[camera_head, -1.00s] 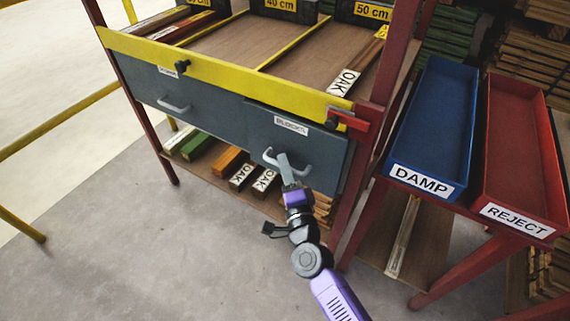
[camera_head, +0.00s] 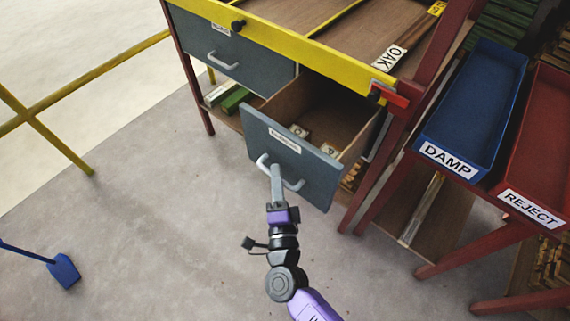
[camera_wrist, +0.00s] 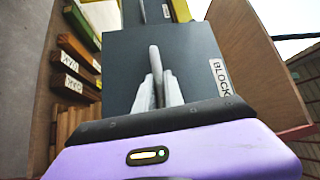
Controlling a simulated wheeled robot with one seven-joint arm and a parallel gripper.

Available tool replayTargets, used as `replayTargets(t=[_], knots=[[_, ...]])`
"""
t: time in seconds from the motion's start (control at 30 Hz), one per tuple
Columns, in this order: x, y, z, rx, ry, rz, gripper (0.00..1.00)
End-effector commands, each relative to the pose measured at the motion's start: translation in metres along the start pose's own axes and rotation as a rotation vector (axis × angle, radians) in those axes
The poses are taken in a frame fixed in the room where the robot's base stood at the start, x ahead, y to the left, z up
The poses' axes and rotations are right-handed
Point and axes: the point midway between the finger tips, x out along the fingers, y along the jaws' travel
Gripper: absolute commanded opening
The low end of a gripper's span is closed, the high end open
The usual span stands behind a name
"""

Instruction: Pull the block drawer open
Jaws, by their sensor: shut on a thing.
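The block drawer (camera_head: 290,158) has a grey front with a white label and stands well out of the bench in the head view. Small labelled blocks (camera_head: 300,131) lie inside it. Its pale handle (camera_head: 263,161) is a bar on the front. My gripper (camera_head: 277,172) is shut on the handle, near its middle. In the wrist view the fingers (camera_wrist: 157,88) close around the handle bar (camera_wrist: 154,62), with the drawer front (camera_wrist: 190,60) just behind and its label at the right.
A shut grey drawer (camera_head: 225,50) with its own handle is at the left. A blue DAMP tray (camera_head: 470,110) and a red REJECT tray (camera_head: 545,145) stand at the right. A yellow rail (camera_head: 85,85) is at the left. A blue tool (camera_head: 64,270) shows at lower left. The floor before the drawer is clear.

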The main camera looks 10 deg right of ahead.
Motion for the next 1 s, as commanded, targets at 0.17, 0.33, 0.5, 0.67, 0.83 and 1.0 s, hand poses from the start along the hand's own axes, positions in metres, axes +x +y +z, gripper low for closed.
replayTargets(t=[0.17,0.33,0.5,0.67,0.83,1.0], knots=[[-0.004,0.001,0.003,0.0,0.001,0.003,0.0],[-0.004,0.001,0.003,0.0,0.001,0.003,0.0],[-0.004,0.001,0.003,0.0,0.001,0.003,0.22],[-0.003,0.0,0.003,0.0,0.001,0.002,0.22],[-0.005,0.0,0.003,0.0,0.0,0.002,0.22],[-0.025,0.001,0.003,0.0,-0.001,0.004,0.22]])
